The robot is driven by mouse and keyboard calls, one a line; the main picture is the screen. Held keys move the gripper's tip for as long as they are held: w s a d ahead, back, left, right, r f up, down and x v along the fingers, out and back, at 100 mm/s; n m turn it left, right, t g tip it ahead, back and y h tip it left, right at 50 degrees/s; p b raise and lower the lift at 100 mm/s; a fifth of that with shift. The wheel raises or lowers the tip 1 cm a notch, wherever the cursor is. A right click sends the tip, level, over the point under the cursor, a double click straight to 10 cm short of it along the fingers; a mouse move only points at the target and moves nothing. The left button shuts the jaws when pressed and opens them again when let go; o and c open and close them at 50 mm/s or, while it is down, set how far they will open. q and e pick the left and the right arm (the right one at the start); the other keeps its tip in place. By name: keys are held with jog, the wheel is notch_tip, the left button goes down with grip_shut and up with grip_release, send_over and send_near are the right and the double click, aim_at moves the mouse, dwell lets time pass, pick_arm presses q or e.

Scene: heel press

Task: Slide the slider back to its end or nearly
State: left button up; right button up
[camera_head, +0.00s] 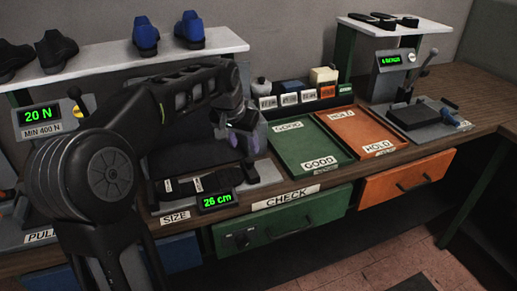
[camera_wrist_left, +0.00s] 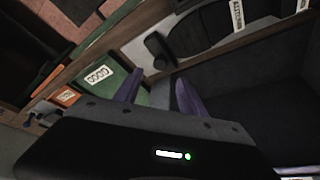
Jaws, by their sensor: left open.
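The SIZE station stands below my left arm in the head view, with a green readout (camera_head: 216,201) of 26 cm. A dark insole-like shape (camera_head: 195,184) with white labels lies on its plate. In the wrist view a small black block (camera_wrist_left: 158,50), which looks like the slider's handle, stands on the pale plate edge beyond the fingertips. My left gripper (camera_head: 250,137) is over the right side of the station; in the wrist view its purple fingers (camera_wrist_left: 157,88) are apart with nothing between them. The arm hides much of the station. My right gripper is not in view.
Right of the station are a green GOOD tray (camera_head: 290,147) and an orange HOLD tray (camera_head: 366,133). Small bins (camera_head: 290,98) stand behind them. A shelf (camera_head: 120,58) with shoes runs behind the arm. A 20 N readout (camera_head: 40,116) is at left.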

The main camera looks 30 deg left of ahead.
aim_at(249, 160)
pick_arm(q)
jog(key=shift+p+x, duration=0.35)
jog(key=shift+x, duration=3.4)
jog(key=shift+s, duration=0.15)
jog(key=shift+c, duration=0.5)
grip_shut()
